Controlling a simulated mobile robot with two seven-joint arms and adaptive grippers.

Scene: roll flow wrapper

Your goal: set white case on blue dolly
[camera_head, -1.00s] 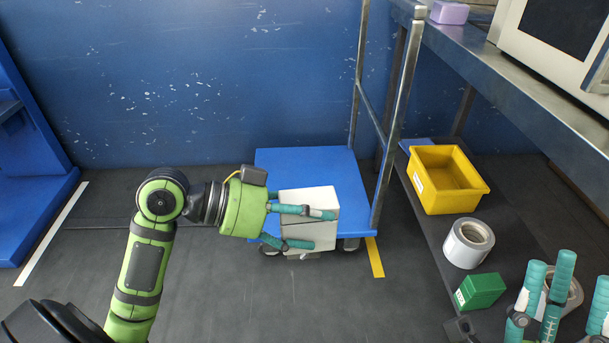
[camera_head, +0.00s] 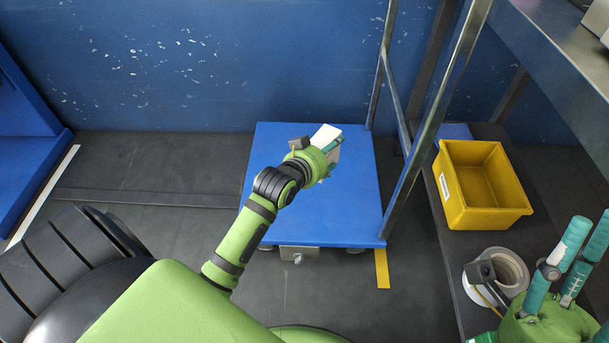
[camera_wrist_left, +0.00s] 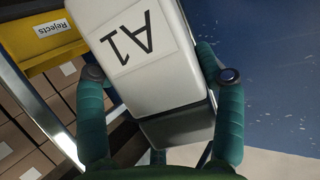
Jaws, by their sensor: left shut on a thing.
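The white case (camera_head: 325,135) is mostly hidden behind my left gripper (camera_head: 331,160) in the head view, above the far middle of the blue dolly (camera_head: 350,212). In the left wrist view the case (camera_wrist_left: 165,82) is large, with an "A1" label, between the teal fingers. My left gripper is shut on it. I cannot tell whether the case touches the deck. My right gripper (camera_head: 571,255) is at the lower right, beside the shelf, its teal fingers spread apart with nothing visible between them.
The dolly's metal handle frame (camera_head: 436,120) rises on its right side. Beyond it, a dark shelf holds a yellow bin (camera_head: 482,190) and a tape roll (camera_head: 505,270). The blue wall (camera_head: 230,60) is behind. The dolly's near deck is clear.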

